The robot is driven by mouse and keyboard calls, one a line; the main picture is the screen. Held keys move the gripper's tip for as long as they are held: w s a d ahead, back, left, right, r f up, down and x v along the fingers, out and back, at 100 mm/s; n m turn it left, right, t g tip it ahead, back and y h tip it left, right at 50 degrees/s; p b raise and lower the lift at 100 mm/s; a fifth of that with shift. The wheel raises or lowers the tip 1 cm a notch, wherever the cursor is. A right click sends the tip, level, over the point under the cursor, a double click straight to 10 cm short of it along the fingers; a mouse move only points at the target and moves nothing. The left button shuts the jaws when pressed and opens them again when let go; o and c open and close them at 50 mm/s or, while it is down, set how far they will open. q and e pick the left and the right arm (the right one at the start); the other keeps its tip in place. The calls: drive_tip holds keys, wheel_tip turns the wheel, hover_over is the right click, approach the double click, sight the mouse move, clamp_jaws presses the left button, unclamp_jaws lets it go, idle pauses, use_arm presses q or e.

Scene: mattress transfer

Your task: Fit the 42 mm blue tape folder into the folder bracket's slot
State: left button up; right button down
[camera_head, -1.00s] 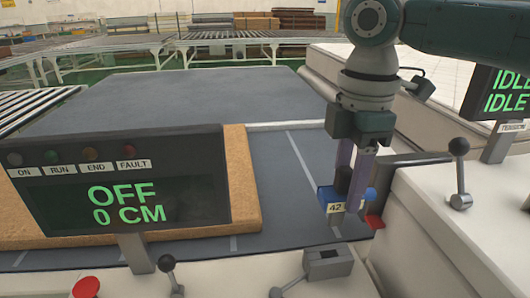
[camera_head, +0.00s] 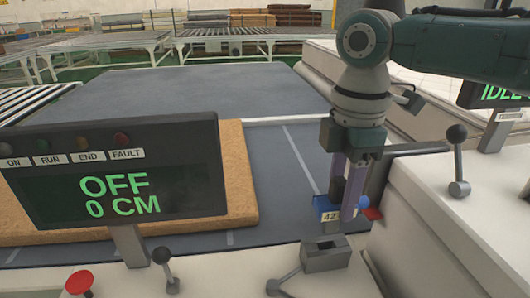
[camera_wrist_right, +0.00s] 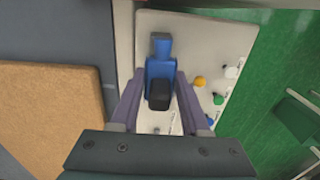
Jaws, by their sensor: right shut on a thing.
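The blue tape folder (camera_head: 326,207), marked 42 with a black knob on top, is held between the purple fingers of my right gripper (camera_head: 346,190). In the right wrist view the blue folder (camera_wrist_right: 160,70) sits between both fingers of the right gripper (camera_wrist_right: 158,98). The grey folder bracket (camera_head: 326,258), with a dark opening in its top, stands on the pale machine edge just below the folder in the head view. The folder appears above and behind the bracket; whether they touch is unclear. The bracket cannot be made out in the wrist view. My left gripper is out of view.
A display reading OFF, 0 CM (camera_head: 115,180) stands at left, with a red button (camera_head: 79,282) below it. A tan mattress panel (camera_head: 238,180) lies on the dark table. A lever (camera_head: 458,160) and a red part (camera_head: 373,213) are at right.

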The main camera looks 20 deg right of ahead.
sight(333, 231)
drive_tip(key=shift+f+b, duration=0.45)
drive_tip(key=shift+f, duration=0.65)
drive_tip(key=shift+p, duration=0.3)
drive_tip(key=shift+r, duration=0.1)
idle(0.3)
drive_tip(key=shift+p, duration=0.35)
idle(0.5)
drive_tip(key=shift+f+b, duration=0.5)
drive_tip(key=shift+f, duration=0.4)
drive_tip(key=shift+f+b, duration=0.85)
drive_tip(key=shift+f, duration=0.3)
